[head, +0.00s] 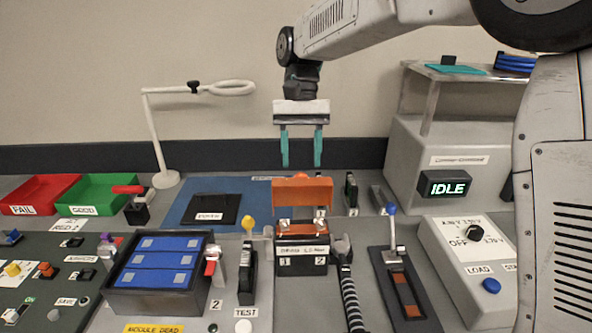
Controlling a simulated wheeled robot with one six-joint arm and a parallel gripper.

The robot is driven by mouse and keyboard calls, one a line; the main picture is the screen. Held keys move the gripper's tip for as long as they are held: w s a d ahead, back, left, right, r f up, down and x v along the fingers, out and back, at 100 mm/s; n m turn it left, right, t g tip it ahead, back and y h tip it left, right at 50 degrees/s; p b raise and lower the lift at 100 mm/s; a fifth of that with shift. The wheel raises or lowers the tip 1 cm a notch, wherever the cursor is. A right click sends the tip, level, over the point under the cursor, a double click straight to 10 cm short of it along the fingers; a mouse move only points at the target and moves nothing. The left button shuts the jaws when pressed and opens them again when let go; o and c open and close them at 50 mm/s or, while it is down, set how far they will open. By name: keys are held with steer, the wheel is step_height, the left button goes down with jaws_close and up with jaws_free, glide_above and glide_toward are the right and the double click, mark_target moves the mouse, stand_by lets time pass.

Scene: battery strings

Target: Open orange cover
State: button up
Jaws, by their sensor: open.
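The orange cover (303,191) is on a black battery box (303,262) at the middle of the table, with a label and the numbers 1 and 2 on its front. A broad orange panel faces me at its top, with more orange and metallic parts just below. The fingertips look a little above or behind the cover's top edge; the exact gap is unclear.
A ribbed black cable (350,295) and a blue-knobbed lever (393,225) stand right of the box. A yellow-topped black device (248,265) stands close left, beside a blue battery module (160,265). A grey tester (475,260) and a machine reading IDLE (446,188) are at right.

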mark_target(303, 176)
steer(key=shift+x, duration=1.8)
jaws_close()
steer(key=shift+w+d+f+g, duration=0.2)
steer(key=shift+w+d+g, duration=0.05)
steer(key=shift+w+g, duration=0.15)
steer(key=shift+w+a+f+g, duration=0.2)
steer(key=shift+w+a+g, duration=0.1)
steer(key=shift+g, duration=0.4)
